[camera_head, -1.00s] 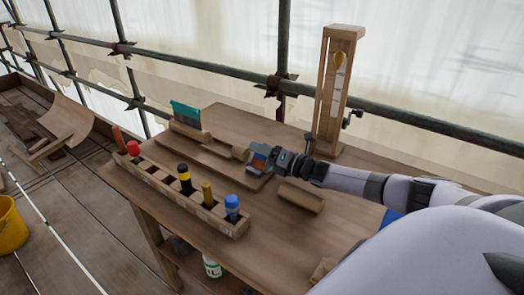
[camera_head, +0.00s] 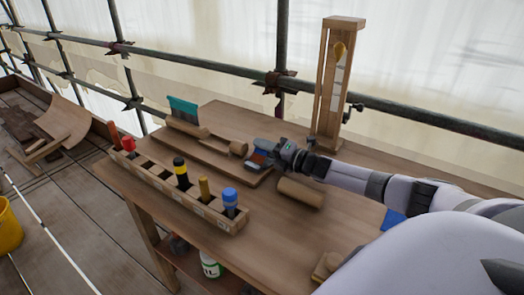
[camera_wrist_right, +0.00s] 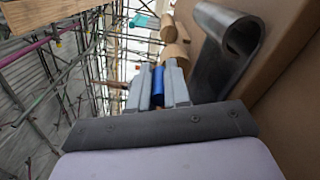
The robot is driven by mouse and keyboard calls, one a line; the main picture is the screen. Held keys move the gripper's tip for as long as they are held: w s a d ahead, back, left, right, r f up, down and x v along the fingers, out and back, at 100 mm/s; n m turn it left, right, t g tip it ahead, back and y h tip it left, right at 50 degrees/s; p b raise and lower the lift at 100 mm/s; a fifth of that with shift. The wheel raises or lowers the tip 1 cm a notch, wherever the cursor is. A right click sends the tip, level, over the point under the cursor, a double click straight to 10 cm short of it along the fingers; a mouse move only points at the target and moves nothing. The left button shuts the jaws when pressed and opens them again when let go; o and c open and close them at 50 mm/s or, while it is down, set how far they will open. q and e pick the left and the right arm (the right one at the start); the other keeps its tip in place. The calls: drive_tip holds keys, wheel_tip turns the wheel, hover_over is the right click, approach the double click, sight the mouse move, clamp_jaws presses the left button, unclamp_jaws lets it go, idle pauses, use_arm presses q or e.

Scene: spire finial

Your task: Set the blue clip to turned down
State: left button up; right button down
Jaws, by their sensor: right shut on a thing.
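The blue clip (camera_wrist_right: 158,88) shows in the right wrist view as a small blue rounded piece between the two grey fingers of my right gripper (camera_wrist_right: 158,92). My right gripper (camera_head: 262,157) is shut on it, at the right end of a wooden base board (camera_head: 215,160) on the bench. In the head view the fingers mostly hide the clip, so I cannot tell which way it is turned. A pale turned wooden piece (camera_head: 238,148) lies on the board just left of the gripper. My left gripper is not in view.
A tool rack (camera_head: 208,212) with several coloured handles stands along the bench's left edge. A loose wooden cylinder (camera_head: 300,192) lies below my right wrist. A tall wooden frame (camera_head: 333,90) stands behind. The bench's front middle is clear.

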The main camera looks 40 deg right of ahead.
drive_tip(key=shift+d+f+m, duration=0.2)
drive_tip(key=shift+f+m, duration=0.15)
drive_tip(key=shift+m, duration=0.25)
drive_tip(key=c, duration=1.1)
unclamp_jaws()
drive_tip(key=shift+v, duration=3.55)
drive_tip(key=shift+r, duration=0.1)
